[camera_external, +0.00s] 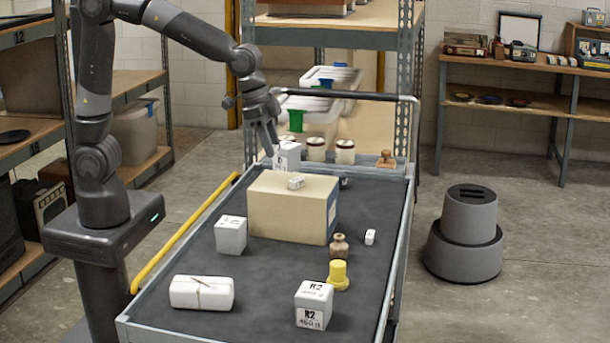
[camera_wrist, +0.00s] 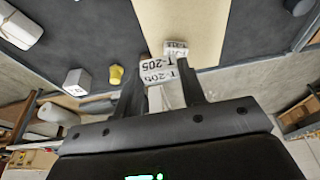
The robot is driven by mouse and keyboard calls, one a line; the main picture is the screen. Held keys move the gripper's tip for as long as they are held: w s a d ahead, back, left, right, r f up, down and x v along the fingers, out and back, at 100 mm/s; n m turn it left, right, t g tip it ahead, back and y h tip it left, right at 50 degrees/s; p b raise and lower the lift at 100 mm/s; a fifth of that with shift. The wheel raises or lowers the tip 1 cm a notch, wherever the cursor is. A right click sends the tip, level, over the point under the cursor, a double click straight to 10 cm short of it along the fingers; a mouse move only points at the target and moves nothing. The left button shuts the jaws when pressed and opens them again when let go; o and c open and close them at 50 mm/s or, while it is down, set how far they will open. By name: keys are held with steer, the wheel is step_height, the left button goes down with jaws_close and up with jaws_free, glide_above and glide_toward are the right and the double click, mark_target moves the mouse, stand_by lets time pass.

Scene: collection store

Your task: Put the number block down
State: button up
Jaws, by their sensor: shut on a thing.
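My gripper (camera_external: 271,143) is shut on a white number block (camera_external: 287,155) just behind the far side of the tan box on the cart. The block also shows in the wrist view (camera_wrist: 158,71) between my gripper's fingers (camera_wrist: 162,92), with "T-205" printed on it, upside down there. A smaller white labelled block (camera_external: 296,182) lies on top of the tan box (camera_external: 265,212); it also shows in the wrist view (camera_wrist: 175,47), close to the held block. The held block's underside is hidden, so I cannot tell whether it touches anything.
The dark cart top (camera_external: 270,290) also bears a white block (camera_external: 231,236), an "R2" block (camera_external: 314,304), a wrapped package (camera_external: 201,292), a yellow object (camera_external: 338,274), a brown bottle (camera_external: 339,246) and a small white block (camera_external: 370,237). Jars (camera_external: 345,152) stand behind. Clear patches lie between them.

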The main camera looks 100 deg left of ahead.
glide_above(289, 179)
step_height(289, 179, down, 4)
steer(key=shift+d+f, duration=0.1)
steer(key=shift+f, duration=2.05)
steer(key=shift+f, duration=0.2)
steer(key=o, duration=0.9)
steer(key=shift+o, duration=0.2)
steer(key=shift+r, duration=0.1)
